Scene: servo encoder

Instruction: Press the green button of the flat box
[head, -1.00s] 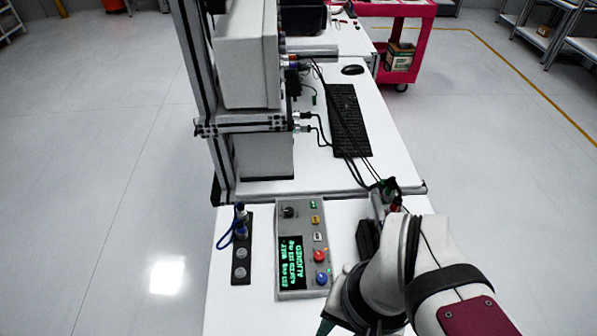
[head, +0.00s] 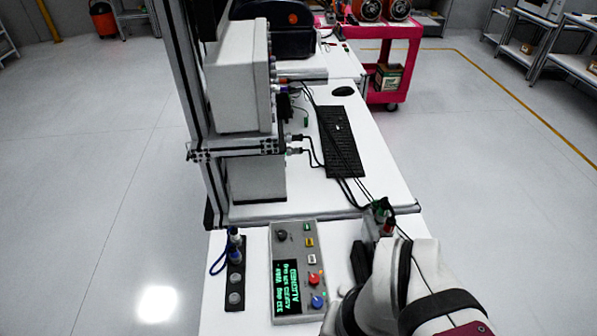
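The flat box (head: 291,252) is a grey panel lying on the white bench, left of my arm in the head view. A black display with green text fills the lower left. Nothing covers the green button.
A black strip with blue-and-white connectors (head: 235,272) lies left of the box. A dark device with cables (head: 361,262) stands to the right, close to my arm. The upright frame with a white cabinet (head: 238,85) and a keyboard (head: 340,140) are behind.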

